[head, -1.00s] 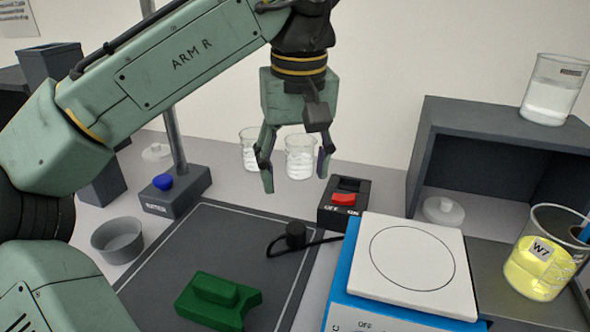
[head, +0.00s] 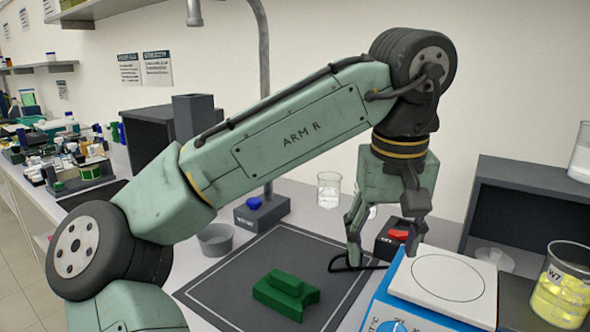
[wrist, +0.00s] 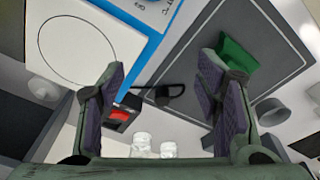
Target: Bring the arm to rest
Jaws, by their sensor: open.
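My gripper (head: 385,248) hangs open and empty from my raised arm, pointing down. In the head view it is in front of the red-switched box (head: 392,240) and left of the blue balance with a white plate (head: 446,277). In the wrist view the two dark finger pads (wrist: 162,95) stand wide apart with nothing between them but bench and a black cable. A green block (head: 286,291) lies on the dark mat (head: 235,290), left of and below my gripper.
Glass beakers (head: 329,190) stand behind, one partly hidden by my gripper. A yellow-filled beaker (head: 562,285) and a dark shelf unit (head: 520,180) are at the right.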

